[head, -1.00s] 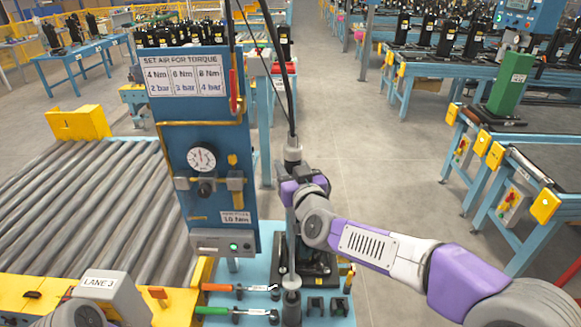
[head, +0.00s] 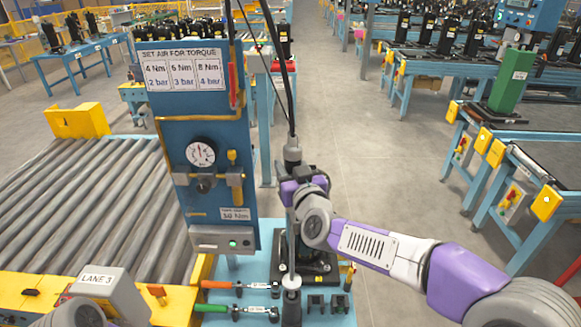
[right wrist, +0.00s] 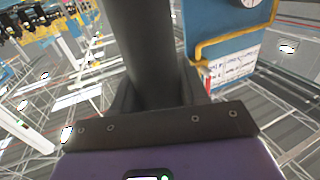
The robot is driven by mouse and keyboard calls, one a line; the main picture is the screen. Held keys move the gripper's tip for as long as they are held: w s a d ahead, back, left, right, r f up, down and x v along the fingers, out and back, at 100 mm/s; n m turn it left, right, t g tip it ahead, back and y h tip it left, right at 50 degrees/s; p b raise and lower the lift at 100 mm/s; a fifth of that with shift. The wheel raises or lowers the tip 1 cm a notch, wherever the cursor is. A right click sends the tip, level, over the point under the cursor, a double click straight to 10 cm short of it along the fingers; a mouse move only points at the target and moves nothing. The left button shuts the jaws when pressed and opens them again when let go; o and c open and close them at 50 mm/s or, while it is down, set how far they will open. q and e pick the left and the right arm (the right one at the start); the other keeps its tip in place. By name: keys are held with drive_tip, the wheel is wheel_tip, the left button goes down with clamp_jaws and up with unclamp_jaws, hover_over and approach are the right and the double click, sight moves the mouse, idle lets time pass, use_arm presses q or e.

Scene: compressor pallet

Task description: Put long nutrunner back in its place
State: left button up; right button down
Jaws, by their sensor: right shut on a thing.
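The long nutrunner (head: 292,150) is upright at the middle of the head view, with a dark cable rising from its top. My right gripper (head: 291,187) is shut around its upper body. Its thin shaft runs down to a grey round piece (head: 291,282) on the blue bench; I cannot tell whether the tip sits in it or just above. In the right wrist view the nutrunner (right wrist: 143,45) is a thick dark cylinder between the fingers of my right gripper (right wrist: 155,95). My left gripper is not in view.
A blue panel (head: 205,125) with gauge and torque sign stands just left of the tool. Orange-handled (head: 218,284) and green-handled (head: 212,308) tools lie on the bench, beside small black brackets (head: 315,303) and a black stand (head: 318,262). A roller conveyor (head: 90,190) is left.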

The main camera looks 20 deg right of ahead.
drive_tip(key=shift+f+b, duration=3.25)
drive_tip(key=shift+f, duration=0.15)
idle(0.9)
drive_tip(key=shift+c, duration=2.4)
unclamp_jaws()
drive_tip(key=shift+s, duration=0.1)
drive_tip(key=shift+f, duration=0.35)
drive_tip(key=s, duration=0.7)
drive_tip(key=shift+s+d+r+p, duration=0.25)
drive_tip(key=shift+p, duration=0.1)
